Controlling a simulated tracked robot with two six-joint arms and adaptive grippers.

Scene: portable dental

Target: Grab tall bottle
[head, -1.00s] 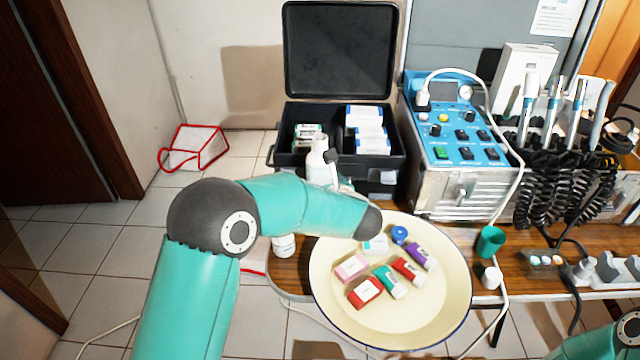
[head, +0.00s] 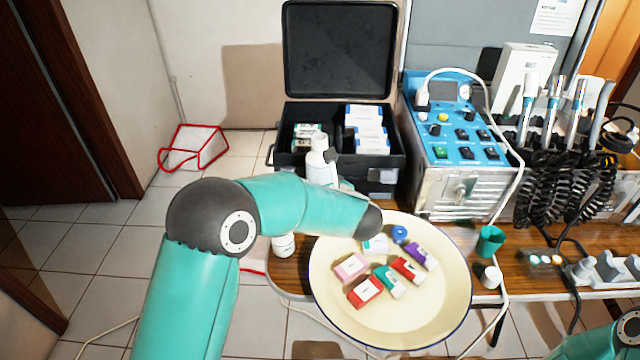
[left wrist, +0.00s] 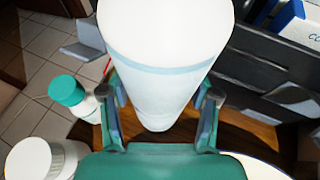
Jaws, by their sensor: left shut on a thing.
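The tall bottle (head: 318,169) is white and upright in front of the open black case in the head view. In the left wrist view the tall bottle (left wrist: 165,75) fills the middle, with a pale blue band. My left gripper (left wrist: 160,112) has a finger on each side of it and is shut on it. In the head view my left forearm hides most of this gripper and the bottle's lower part. My right gripper is out of view; only part of my right arm shows at the lower right corner.
A cream basin (head: 400,325) holds several small coloured boxes. The black case (head: 340,50) stands behind the bottle. A blue-topped dental unit (head: 465,135) is to the right. A teal-capped bottle (left wrist: 67,91) and a white container (left wrist: 40,158) stand left of the gripper.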

